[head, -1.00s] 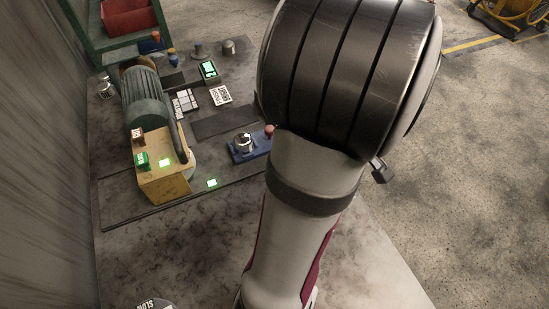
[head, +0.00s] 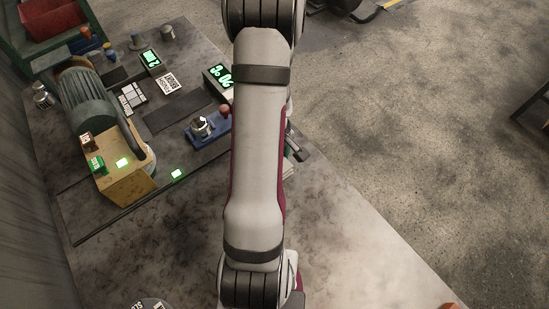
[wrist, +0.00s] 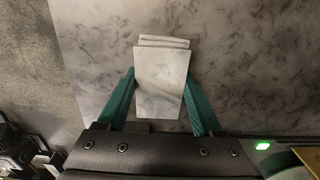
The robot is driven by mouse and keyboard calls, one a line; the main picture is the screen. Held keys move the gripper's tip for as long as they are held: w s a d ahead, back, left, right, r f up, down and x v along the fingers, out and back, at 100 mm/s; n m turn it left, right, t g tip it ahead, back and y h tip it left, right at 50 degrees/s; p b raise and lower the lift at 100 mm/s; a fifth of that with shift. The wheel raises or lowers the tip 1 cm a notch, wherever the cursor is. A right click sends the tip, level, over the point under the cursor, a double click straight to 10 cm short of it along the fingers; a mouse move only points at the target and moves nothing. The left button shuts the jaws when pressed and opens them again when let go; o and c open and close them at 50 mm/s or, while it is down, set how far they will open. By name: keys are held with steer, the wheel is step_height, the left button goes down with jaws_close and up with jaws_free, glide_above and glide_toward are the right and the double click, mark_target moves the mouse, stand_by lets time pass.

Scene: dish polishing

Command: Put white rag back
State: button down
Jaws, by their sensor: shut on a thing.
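In the wrist view, my gripper (wrist: 161,76) has its two teal fingers on either side of a white rag (wrist: 160,92) and is shut on it. The rag is a flat, pale rectangle. The edges of more white, flat layers (wrist: 165,40) show just past its far end, over the mottled grey table. I cannot tell whether the held rag touches them. In the head view, my arm hides most of the gripper and the held rag. A small whitish edge (head: 291,166) shows just right of the arm, near the table's right edge.
The grey table (head: 330,240) is clear at the front right. A polishing machine (head: 90,110) stands at the left. A blue fixture with a metal part (head: 203,127), a lit display (head: 217,76) and a dark mat (head: 180,107) lie left of my arm. Floor lies beyond the right edge.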

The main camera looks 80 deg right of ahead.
steer(key=shift+f, duration=0.1)
steer(key=shift+c, duration=0.2)
jaws_free()
step_height(320, 180, up, 12)
stand_by(0.4)
